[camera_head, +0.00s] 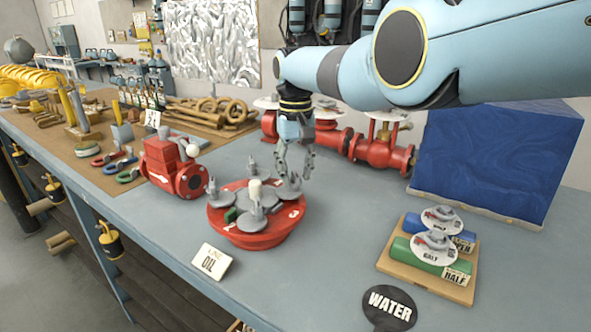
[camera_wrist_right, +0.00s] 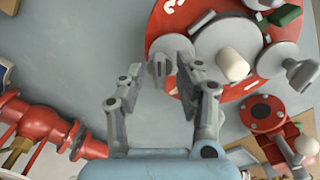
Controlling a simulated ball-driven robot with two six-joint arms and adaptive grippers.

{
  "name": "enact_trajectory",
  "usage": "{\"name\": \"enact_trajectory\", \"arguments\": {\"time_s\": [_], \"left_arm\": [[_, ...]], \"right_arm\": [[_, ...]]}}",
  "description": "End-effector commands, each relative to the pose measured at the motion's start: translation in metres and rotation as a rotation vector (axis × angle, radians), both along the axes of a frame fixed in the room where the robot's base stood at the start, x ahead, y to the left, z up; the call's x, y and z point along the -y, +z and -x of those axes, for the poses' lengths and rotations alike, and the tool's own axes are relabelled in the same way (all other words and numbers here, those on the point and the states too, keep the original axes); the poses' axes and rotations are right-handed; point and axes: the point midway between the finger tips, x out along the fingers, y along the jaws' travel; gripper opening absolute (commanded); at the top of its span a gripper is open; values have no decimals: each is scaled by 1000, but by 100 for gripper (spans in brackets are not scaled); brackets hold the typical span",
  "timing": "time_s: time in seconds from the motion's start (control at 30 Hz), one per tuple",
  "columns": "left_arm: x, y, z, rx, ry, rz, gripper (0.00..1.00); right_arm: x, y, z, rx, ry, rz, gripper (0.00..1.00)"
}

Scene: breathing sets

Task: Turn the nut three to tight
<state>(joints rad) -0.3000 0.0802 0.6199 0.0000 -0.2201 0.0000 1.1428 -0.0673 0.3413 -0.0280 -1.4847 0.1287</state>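A round red flange (camera_head: 250,238) stands on the bench. It carries several grey discs with upright nuts and a pale centre knob (camera_head: 255,190). A white 3 is marked on its right front. The grey nut beside that mark (camera_head: 289,191) sits at the flange's right side; it also shows in the right wrist view (camera_wrist_right: 160,67). My right gripper (camera_head: 294,174) points down just above this nut. In the right wrist view its fingers (camera_wrist_right: 158,80) are spread apart, with the nut between their tips. I cannot tell whether they touch it. My left gripper is not in view.
A red valve block (camera_head: 172,165) stands left of the flange, with red pipework (camera_head: 340,145) behind. A blue box (camera_head: 498,158) and wooden stand (camera_head: 455,287) are at right. Bare bench lies between.

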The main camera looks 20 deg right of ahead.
Motion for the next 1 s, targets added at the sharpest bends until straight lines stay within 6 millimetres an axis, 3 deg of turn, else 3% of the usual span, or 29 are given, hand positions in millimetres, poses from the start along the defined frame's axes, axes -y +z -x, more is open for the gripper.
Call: {"name": "enact_trajectory", "arguments": {"time_s": [0.27,0.7,1.0], "left_arm": [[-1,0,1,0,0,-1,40],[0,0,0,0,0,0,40],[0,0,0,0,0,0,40]], "right_arm": [[0,16,-2,3,1,0,35],[0,105,-1,3,1,0,35],[0,120,0,-1,0,0,35]]}}
